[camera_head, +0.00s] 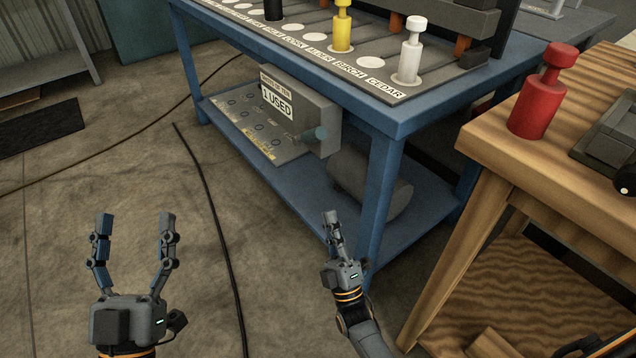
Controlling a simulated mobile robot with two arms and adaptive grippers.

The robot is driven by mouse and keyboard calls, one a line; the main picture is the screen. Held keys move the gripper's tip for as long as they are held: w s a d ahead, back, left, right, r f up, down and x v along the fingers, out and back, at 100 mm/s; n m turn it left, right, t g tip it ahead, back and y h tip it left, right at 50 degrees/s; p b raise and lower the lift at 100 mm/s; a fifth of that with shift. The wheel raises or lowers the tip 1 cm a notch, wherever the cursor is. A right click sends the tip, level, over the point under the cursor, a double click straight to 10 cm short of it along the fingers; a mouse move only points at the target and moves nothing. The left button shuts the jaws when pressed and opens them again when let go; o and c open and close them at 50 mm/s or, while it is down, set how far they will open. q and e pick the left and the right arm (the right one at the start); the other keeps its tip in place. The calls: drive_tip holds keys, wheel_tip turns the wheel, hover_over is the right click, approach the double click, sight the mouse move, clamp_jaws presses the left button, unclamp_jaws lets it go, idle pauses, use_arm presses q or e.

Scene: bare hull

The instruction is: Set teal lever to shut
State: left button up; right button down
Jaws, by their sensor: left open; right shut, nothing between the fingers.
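My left gripper (135,218) is open and empty above the floor, well left of and nearer than the box. My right gripper (331,217) is shut with nothing in it.
The blue table (386,118) bears labelled pegs, among them a yellow one (342,28) and a white one (410,52). A grey cylinder (372,182) lies on its lower shelf. A wooden table (560,170) with a red peg (540,95) stands right. Cables cross the floor.

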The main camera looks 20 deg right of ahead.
approach(314, 135)
drive_tip(key=w+r, duration=0.2)
drive_tip(key=w, duration=0.4)
use_arm(q)
drive_tip(key=shift+s+a+r+t, duration=0.2)
drive_tip(key=shift+s+r+t, duration=0.8)
drive_tip(key=shift+s+r, duration=0.35)
use_arm(e)
drive_tip(key=shift+w+d+r+t, duration=0.1)
drive_tip(key=shift+w+d+t, duration=0.1)
drive_tip(key=shift+t, duration=0.1)
use_arm(q)
drive_tip(key=shift+w+r, duration=0.1)
drive_tip(key=shift+w, duration=0.05)
